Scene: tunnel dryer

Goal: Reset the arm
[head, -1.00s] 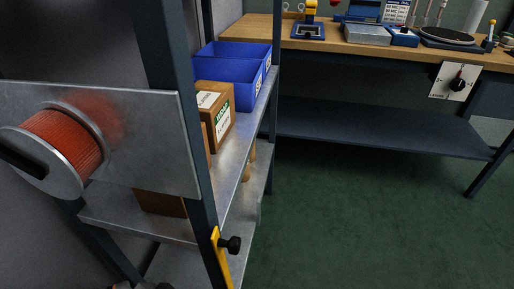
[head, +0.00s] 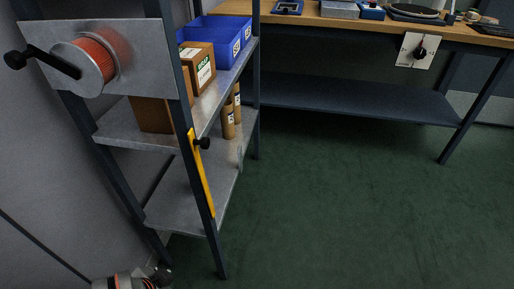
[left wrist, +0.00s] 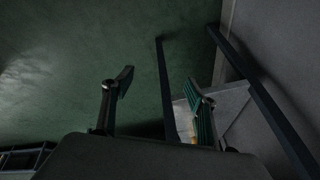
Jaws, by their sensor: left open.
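My left gripper (left wrist: 162,92) is open in the left wrist view. Its two dark fingers stand well apart, with nothing between them but green floor and a dark post behind. A small part of my left arm (head: 128,281) shows at the bottom left edge of the head view, low beside the shelf rack; the fingers cannot be made out there. My right gripper is in neither view.
A metal shelf rack (head: 185,198) stands at the left, holding blue bins (head: 222,45), cardboard boxes (head: 199,70) and an orange spool (head: 98,60). A yellow bar (head: 202,180) hangs on its post. A workbench (head: 340,22) stands behind. The green floor (head: 350,220) is clear.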

